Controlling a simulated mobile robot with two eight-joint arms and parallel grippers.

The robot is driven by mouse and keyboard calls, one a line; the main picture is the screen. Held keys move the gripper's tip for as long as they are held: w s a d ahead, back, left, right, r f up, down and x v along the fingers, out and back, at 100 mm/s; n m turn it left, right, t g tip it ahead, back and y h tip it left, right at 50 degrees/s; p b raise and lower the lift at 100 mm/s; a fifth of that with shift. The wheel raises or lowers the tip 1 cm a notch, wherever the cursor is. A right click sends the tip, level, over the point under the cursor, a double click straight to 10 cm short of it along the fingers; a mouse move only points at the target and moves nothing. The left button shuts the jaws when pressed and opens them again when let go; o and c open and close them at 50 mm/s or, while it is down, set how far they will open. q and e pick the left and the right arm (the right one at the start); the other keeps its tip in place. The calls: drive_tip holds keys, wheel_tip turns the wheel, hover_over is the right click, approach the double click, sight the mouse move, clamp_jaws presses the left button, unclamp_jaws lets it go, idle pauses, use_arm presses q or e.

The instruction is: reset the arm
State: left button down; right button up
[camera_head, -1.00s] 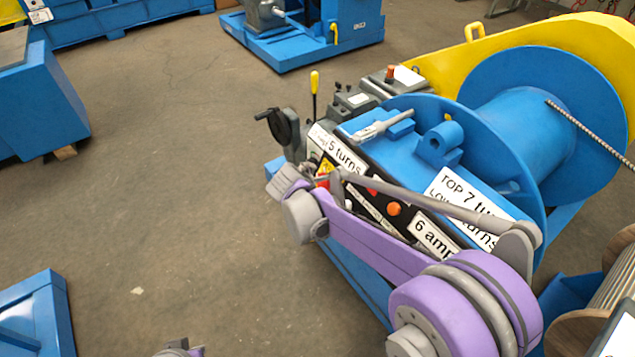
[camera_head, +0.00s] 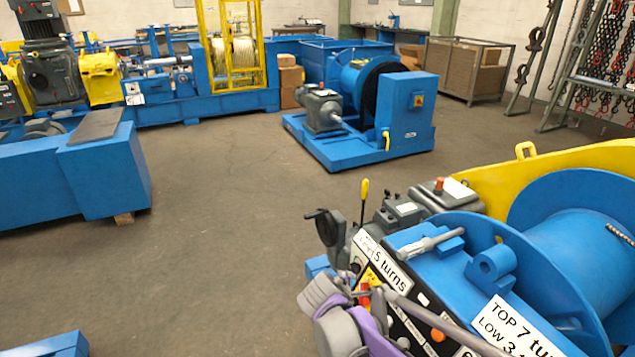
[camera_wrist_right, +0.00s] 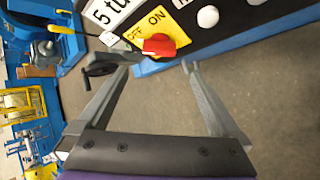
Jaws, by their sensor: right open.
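My right arm (camera_head: 365,330) comes in from the lower right in the head view, in front of the blue winch's control panel. Its gripper shows clearly in the right wrist view (camera_wrist_right: 160,65); the two grey fingers are apart with nothing between them. A red rotary switch (camera_wrist_right: 160,44) on a yellow OFF/ON plate (camera_wrist_right: 152,22) lies just beyond the fingertips. The red switch also shows in the head view (camera_head: 364,293), close to my gripper and partly covered by it. My left gripper is not in view.
The winch has a blue drum (camera_head: 580,250), a yellow-knobbed lever (camera_head: 364,190) and a black handwheel (camera_head: 328,226). Another blue machine (camera_head: 400,125) stands farther back. A blue block (camera_head: 105,175) is at the left. The floor (camera_head: 220,240) between them is clear.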

drive_tip(key=s+d+f+m+g+y, duration=0.1)
drive_tip(key=s+d+f+m+y, duration=0.15)
drive_tip(key=s+m, duration=0.95)
drive_tip(key=s+d+f+m+g+y, duration=0.1)
drive_tip(key=s+d+f+m+y, duration=0.2)
drive_tip(key=s, duration=1.6)
use_arm(q)
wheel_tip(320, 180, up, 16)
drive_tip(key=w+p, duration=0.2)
drive_tip(key=p, duration=1.2)
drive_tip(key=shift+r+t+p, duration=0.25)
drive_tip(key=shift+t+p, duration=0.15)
use_arm(e)
wheel_tip(320, 180, up, 17)
drive_tip(key=w, duration=0.2)
drive_tip(key=shift+w+a+m+h, duration=0.25)
drive_tip(key=shift+w+m+h, duration=0.05)
drive_tip(key=shift+m+h, duration=0.15)
drive_tip(key=shift+s+r, duration=0.1)
